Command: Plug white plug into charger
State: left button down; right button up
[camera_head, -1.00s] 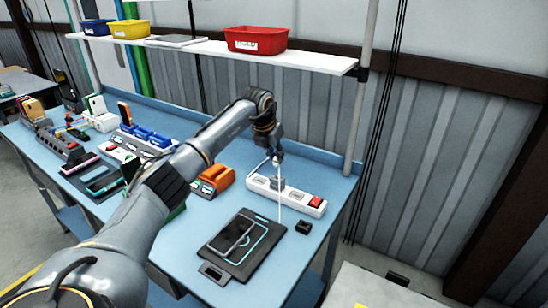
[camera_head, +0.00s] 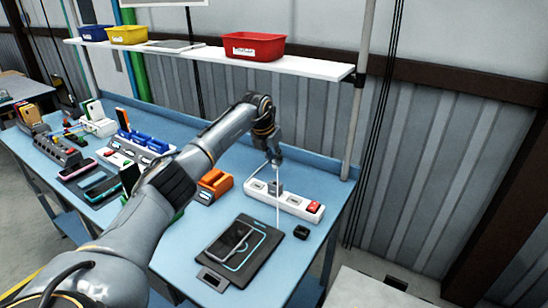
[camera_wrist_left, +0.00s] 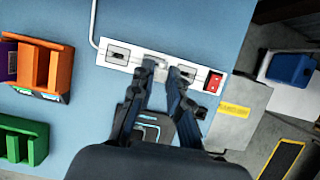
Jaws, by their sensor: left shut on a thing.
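My left gripper (camera_head: 277,158) points down above the white power strip (camera_head: 292,202) at the back right of the blue table. In the left wrist view its fingertips (camera_wrist_left: 158,76) are close together on a small white plug (camera_wrist_left: 158,64), over the middle of the strip. A thin white cable hangs from the gripper in the head view. My right gripper is out of view.
A black charging pad (camera_head: 265,252) with a phone (camera_head: 231,240) lies in front of the strip. A small black block (camera_head: 301,231) is beside it. An orange holder (camera_head: 214,185) stands to the left. A shelf with a red bin (camera_head: 252,46) is above and behind.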

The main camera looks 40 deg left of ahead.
aim_at(274, 168)
pick_arm(q)
jog(key=shift+f, duration=0.15)
jog(key=shift+f+b, duration=1.25)
jog(key=shift+f, duration=1.1)
jog(key=shift+s+f+b, duration=0.1)
jog(key=shift+f+b, duration=0.3)
jog(key=shift+f, duration=0.4)
dwell(0.4)
jog(key=c, duration=0.8)
grip_release()
jog(key=shift+r, duration=0.1)
jog(key=shift+r+p, duration=2.6)
jog(key=shift+r, duration=0.95)
